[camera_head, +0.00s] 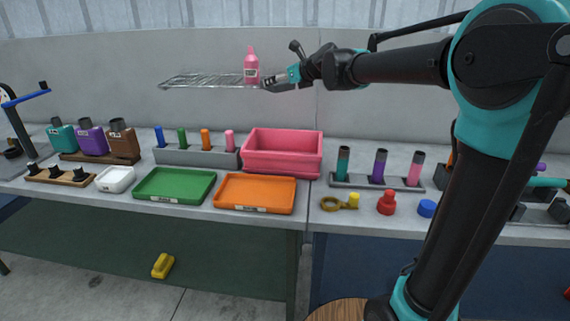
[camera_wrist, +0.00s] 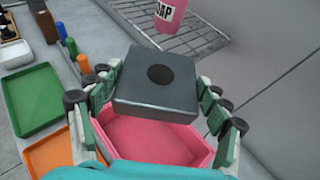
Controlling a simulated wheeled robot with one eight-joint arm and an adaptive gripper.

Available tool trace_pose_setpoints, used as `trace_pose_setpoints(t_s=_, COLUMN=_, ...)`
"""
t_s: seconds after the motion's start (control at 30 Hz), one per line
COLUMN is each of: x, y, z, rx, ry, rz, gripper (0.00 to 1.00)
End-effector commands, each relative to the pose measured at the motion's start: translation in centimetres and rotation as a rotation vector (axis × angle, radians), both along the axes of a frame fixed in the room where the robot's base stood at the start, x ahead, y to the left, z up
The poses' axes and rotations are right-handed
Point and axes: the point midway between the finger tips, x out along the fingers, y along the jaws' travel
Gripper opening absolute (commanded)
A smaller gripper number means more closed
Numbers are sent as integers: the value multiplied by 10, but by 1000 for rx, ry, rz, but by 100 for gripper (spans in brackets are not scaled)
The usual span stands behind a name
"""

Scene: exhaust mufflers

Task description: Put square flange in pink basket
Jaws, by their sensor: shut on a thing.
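The square flange (camera_wrist: 155,88) is a dark grey square block with a black round hole in its middle. In the wrist view my gripper (camera_wrist: 158,100) is shut on it, with a finger at its left and right sides. In the head view my gripper (camera_head: 281,82) is raised high above the bench at the front right of the wire shelf; the flange is hard to make out there. The pink basket (camera_head: 282,167) stands on the bench below my gripper. In the wrist view the basket (camera_wrist: 150,140) shows beneath the flange, partly covered by it.
A pink soap bottle (camera_head: 251,66) stands on the wire shelf (camera_head: 200,80), close to my gripper. A green tray (camera_head: 175,185) and an orange tray (camera_head: 255,194) lie in front of the basket. A rack with coloured tubes (camera_head: 378,181) stands right of it.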

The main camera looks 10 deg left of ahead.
Motion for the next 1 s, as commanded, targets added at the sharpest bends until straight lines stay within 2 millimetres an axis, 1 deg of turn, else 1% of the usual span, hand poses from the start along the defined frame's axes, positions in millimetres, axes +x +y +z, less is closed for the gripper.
trace_pose_setpoints(t_s=0.03, x=-3, y=6, z=3, rx=0, ry=-1, rz=10, gripper=22)
trace_pose_setpoints(t_s=0.07, x=-5, y=8, z=3, rx=1, ry=0, rz=14, gripper=22)
trace_pose_setpoints(t_s=0.17, x=-6, y=11, z=-5, rx=1, ry=0, rz=19, gripper=22)
trace_pose_setpoints(t_s=0.27, x=-6, y=11, z=-23, rx=1, ry=-1, rz=18, gripper=22)
trace_pose_setpoints(t_s=0.7, x=-5, y=11, z=-123, rx=1, ry=0, rz=18, gripper=22)
trace_pose_setpoints(t_s=0.83, x=-5, y=11, z=-144, rx=1, ry=0, rz=17, gripper=22)
trace_pose_setpoints(t_s=1.0, x=-5, y=11, z=-156, rx=1, ry=0, rz=17, gripper=22)
